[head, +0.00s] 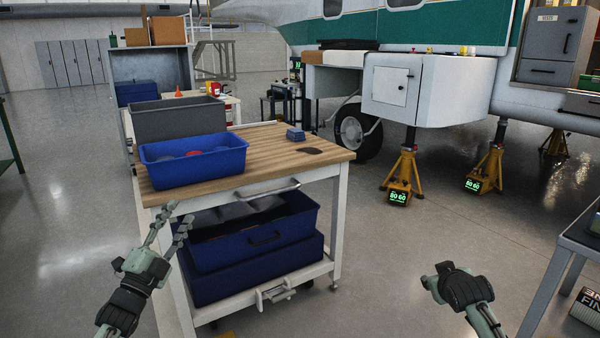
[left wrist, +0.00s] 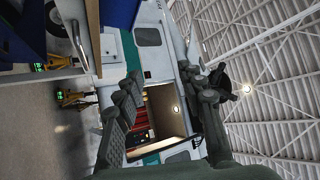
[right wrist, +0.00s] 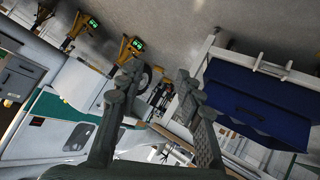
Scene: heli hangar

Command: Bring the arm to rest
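My left gripper (head: 178,212) is left of the wooden-topped cart (head: 290,155), in front of its near left corner. In the left wrist view its two fingers (left wrist: 172,82) stand wide apart with nothing between them. My right gripper (head: 430,283) is at the lower right of the head view, over the floor right of the cart. Its fingers are hard to make out there. In the right wrist view the fingers (right wrist: 160,74) stand apart and hold nothing. Both grippers are open and empty.
A blue bin (head: 195,165), a grey bin (head: 175,120) and a small blue block (head: 295,134) sit on the cart. More blue bins (head: 255,250) fill its lower shelf. A grey table (head: 570,240) stands at right. Floor between is clear. Yellow jacks (head: 402,175) stand under the helicopter.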

